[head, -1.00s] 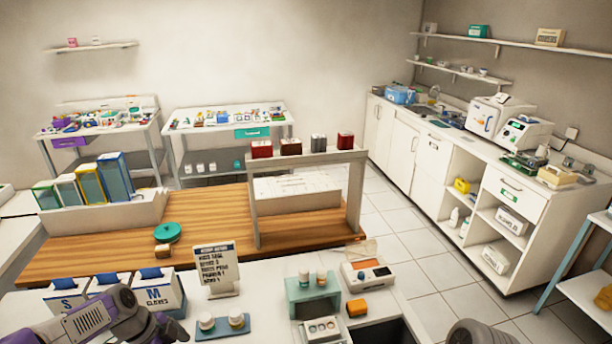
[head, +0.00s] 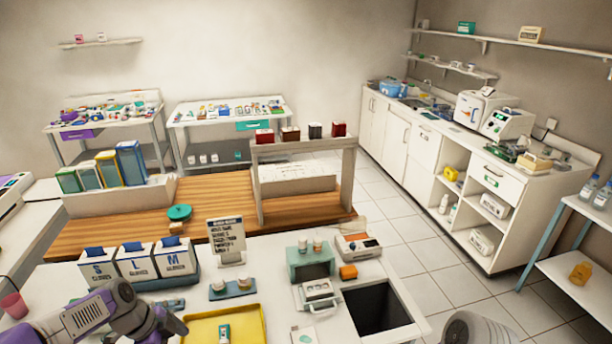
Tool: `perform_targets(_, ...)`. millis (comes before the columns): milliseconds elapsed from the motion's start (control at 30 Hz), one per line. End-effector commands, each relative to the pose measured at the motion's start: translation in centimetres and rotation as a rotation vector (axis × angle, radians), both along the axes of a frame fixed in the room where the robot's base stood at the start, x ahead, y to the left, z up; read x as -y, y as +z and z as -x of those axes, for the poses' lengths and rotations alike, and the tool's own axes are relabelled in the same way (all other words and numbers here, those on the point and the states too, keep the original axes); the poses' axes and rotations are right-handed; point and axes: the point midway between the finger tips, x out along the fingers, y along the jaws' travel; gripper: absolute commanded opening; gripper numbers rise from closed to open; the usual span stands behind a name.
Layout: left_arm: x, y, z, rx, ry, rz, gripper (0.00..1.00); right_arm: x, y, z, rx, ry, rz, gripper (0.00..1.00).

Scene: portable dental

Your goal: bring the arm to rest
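My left arm (head: 100,318) comes in from the lower left of the head view, purple and grey. Its dark gripper end (head: 168,326) is at the bottom edge, left of the yellow tray (head: 257,318); the fingertips cannot be made out. My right gripper is not in view. A small green-and-white item (head: 224,333) lies in the tray.
Glove boxes (head: 137,262) stand behind my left arm. A sign (head: 226,236), a teal unit (head: 309,262) and a dark square opening (head: 374,309) are on the white counter. A pink cup (head: 13,304) is at far left.

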Motion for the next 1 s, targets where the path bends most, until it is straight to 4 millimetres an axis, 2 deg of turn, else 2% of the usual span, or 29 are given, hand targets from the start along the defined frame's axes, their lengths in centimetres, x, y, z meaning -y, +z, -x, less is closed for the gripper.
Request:
perform_targets(333, 4.8, -8.1, -0.3, -0.132, 0.297, 0.050, 1.00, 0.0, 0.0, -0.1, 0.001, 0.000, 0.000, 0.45)
perform_targets(467, 7.4, -11.8, 0.4, -0.201, 0.448, 0.067, 1.00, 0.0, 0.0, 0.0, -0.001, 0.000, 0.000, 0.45)
perform_targets(567, 9.9, -15.1, 1.7, -0.272, 0.594, 0.079, 1.00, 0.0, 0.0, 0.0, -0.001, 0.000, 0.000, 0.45)
perform_targets(667, 12.9, -18.8, 3.9, -0.359, 0.776, 0.087, 1.00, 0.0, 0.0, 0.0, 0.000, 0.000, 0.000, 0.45)
perform_targets(800, 16.6, -23.1, 7.9, -0.474, 1.043, 0.086, 1.00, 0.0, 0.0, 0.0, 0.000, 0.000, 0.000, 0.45)
perform_targets(1000, 20.0, -26.9, 14.7, -0.606, 1.408, 0.068, 1.00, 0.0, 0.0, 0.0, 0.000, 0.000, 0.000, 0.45)
